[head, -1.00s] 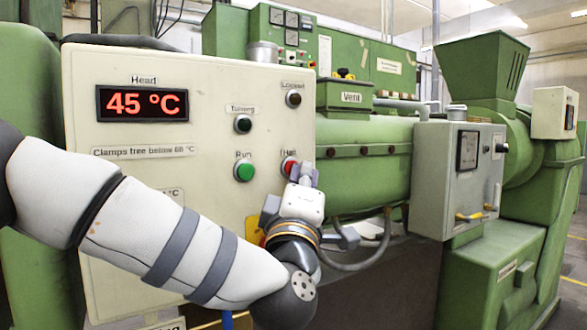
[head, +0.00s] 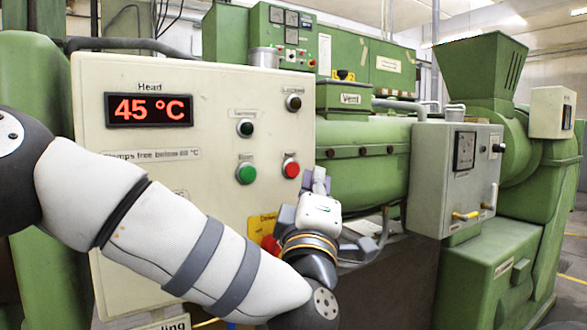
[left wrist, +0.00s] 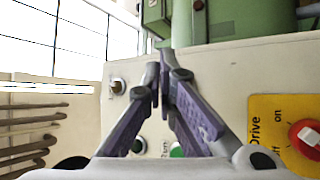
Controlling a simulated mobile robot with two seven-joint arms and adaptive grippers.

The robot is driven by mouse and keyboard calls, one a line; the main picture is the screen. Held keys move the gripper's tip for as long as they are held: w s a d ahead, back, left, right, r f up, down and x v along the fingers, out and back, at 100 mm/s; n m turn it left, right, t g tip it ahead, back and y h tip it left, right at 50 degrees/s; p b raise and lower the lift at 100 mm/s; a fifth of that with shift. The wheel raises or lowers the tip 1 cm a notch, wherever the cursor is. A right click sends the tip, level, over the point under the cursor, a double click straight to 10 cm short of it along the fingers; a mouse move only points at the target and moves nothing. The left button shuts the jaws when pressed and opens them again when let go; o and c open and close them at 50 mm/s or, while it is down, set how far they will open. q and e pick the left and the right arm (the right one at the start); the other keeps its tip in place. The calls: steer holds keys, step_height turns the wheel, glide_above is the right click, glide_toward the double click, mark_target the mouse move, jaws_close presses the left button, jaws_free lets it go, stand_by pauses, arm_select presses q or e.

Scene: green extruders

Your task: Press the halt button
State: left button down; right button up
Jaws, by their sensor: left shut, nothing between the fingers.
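The red halt button (head: 291,167) sits at the right side of the cream control panel (head: 215,95), right of the green run button (head: 246,173). It is in plain sight in the head view. My left gripper (head: 319,178) is shut and empty, just right of and below the button. The fingertips look apart from it. In the left wrist view my shut fingers (left wrist: 166,62) meet in front of the panel. The green run button (left wrist: 177,151) shows beside them there; the red button does not show and seems hidden behind the fingers. My right gripper is in no view.
A red rotary switch (left wrist: 305,139) on a yellow plate is lower on the panel. A dark button (head: 245,128) and another (head: 293,102) are above. The green extruder barrel (head: 370,160) and grey box (head: 455,175) stand to the right.

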arm_select(q)
steer(key=shift+s+d+r, duration=0.1)
steer(key=shift+s+d, duration=0.35)
steer(key=shift+s, duration=0.2)
steer(key=shift+s+d, duration=0.4)
steer(key=shift+s, duration=0.2)
